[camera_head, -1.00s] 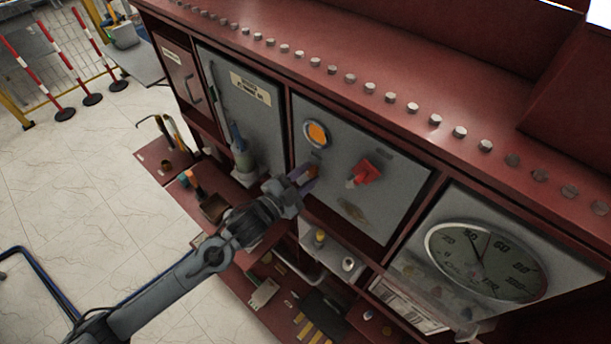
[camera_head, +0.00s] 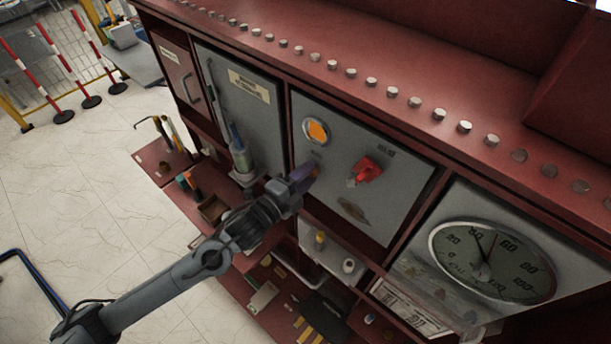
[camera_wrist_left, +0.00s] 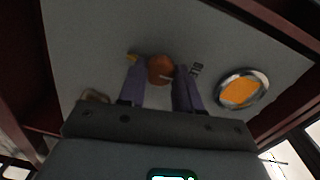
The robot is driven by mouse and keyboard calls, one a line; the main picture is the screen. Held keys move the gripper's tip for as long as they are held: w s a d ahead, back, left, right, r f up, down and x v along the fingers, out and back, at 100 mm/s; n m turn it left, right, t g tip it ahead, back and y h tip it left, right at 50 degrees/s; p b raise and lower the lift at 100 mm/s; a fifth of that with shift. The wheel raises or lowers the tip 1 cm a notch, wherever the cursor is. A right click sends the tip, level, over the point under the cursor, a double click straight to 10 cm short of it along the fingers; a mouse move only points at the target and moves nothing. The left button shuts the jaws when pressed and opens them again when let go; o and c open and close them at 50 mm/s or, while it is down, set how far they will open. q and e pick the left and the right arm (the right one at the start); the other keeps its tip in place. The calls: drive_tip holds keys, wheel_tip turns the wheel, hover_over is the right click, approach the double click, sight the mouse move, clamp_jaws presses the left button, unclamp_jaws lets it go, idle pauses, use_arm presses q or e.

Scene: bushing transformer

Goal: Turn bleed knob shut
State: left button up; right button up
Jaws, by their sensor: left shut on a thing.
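The bleed knob appears as a round orange-brown knob (camera_wrist_left: 160,69) on the grey panel in the left wrist view. It sits between the two purple fingers of my left gripper (camera_wrist_left: 161,82), which are shut on it. In the head view my left gripper (camera_head: 305,178) reaches the panel's left side, below the round orange window (camera_head: 317,131). The fingers mostly hide the knob there. My right gripper is in neither view.
A red handle (camera_head: 366,169) stands out from the same panel, right of my gripper. A large dial gauge (camera_head: 492,262) is farther right. A grey cylinder (camera_head: 241,155) stands at the left. A lower shelf (camera_head: 330,250) holds small items.

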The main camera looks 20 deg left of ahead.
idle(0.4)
use_arm(q)
drive_tip(key=o, duration=1)
drive_tip(key=shift+o, duration=0.2)
drive_tip(key=b+v, duration=0.2)
drive_tip(key=v, duration=0.8)
drive_tip(key=shift+s, duration=0.4)
drive_tip(key=shift+a, duration=0.1)
